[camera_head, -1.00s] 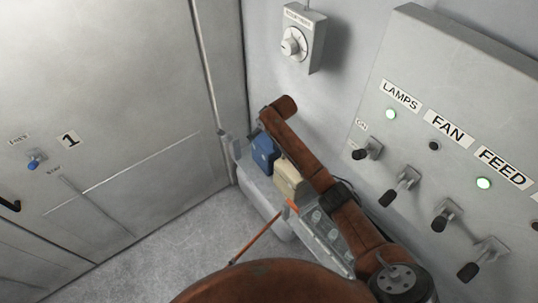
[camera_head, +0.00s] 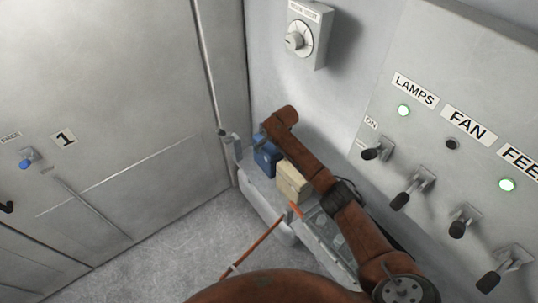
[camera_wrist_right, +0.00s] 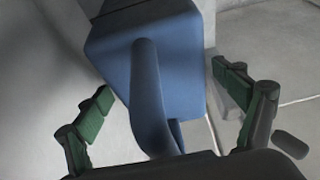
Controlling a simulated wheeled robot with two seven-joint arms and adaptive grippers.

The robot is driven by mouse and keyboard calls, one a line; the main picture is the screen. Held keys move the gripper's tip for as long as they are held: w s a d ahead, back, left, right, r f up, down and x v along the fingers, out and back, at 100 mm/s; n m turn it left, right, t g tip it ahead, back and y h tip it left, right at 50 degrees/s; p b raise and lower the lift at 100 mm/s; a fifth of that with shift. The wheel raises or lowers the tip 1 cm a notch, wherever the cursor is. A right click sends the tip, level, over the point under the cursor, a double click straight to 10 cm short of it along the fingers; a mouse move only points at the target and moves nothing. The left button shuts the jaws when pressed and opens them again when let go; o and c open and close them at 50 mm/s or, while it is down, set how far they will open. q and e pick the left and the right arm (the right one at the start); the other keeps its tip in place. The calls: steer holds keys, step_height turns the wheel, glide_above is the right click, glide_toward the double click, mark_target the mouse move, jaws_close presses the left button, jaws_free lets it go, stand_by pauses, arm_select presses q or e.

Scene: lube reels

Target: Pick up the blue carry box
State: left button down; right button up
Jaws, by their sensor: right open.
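The blue carry box (camera_head: 266,160) stands on a light grey ledge (camera_head: 262,202) by the wall, next to a cream box (camera_head: 293,182). In the head view my right arm reaches over it from the lower right, and my right gripper (camera_head: 264,142) is small and partly hidden at the box's top. In the right wrist view the blue box (camera_wrist_right: 185,75) fills the middle, with its curved blue handle (camera_wrist_right: 147,95) running towards the palm. My right gripper (camera_wrist_right: 163,84) is open, with one green-padded finger on each side of the box. I see no grip on the handle. My left gripper is out of view.
A switch panel (camera_head: 440,140) with levers and lit lamps stands close to the right of the arm. A dial box (camera_head: 306,35) hangs on the wall above. A grey tray (camera_head: 325,235) and an orange rod (camera_head: 250,250) are nearer. The floor at left is clear.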

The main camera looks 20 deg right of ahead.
steer(key=shift+c, duration=0.7)
steer(key=c, duration=2)
steer(key=shift+r, duration=0.1)
steer(key=shift+c, duration=0.2)
